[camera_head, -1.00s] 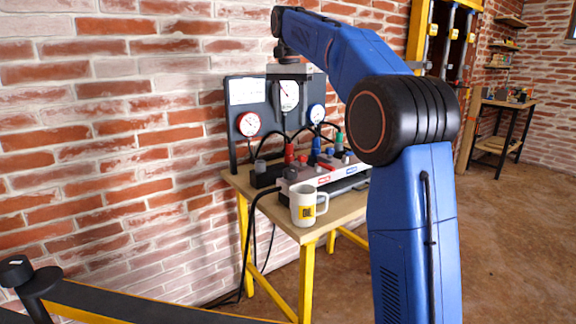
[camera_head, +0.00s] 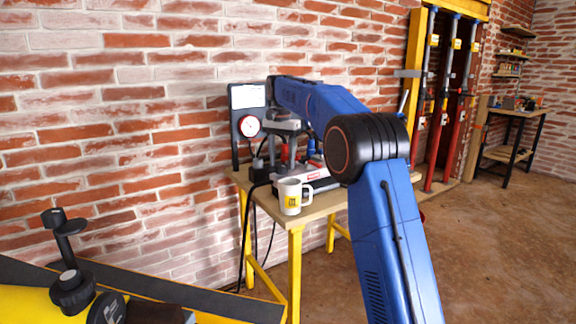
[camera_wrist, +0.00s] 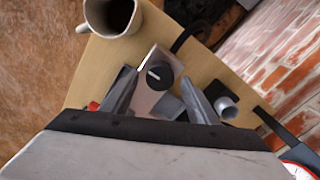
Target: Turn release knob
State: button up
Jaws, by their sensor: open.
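A round black knob (camera_wrist: 159,75) with a white mark sits on a pale metal plate (camera_wrist: 146,97) in the wrist view. It appears to be the release knob. My gripper (camera_wrist: 158,80) is open, with one grey finger on each side of the knob. Contact between fingers and knob cannot be told. In the head view my gripper (camera_head: 284,146) points down over the test rig on the table, and the knob is hidden there. A red-rimmed gauge (camera_head: 249,126) is on the rig's upright panel.
A white mug (camera_head: 291,196) stands at the table's front edge, close to the rig; it also shows in the wrist view (camera_wrist: 113,15). The wooden table (camera_head: 318,206) has yellow legs. A black cable (camera_head: 247,222) hangs at its left side. A brick wall (camera_head: 130,130) is behind.

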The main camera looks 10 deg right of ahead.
jog(key=shift+f, duration=0.45)
jog(key=c, duration=1)
jog(key=shift+c, duration=0.2)
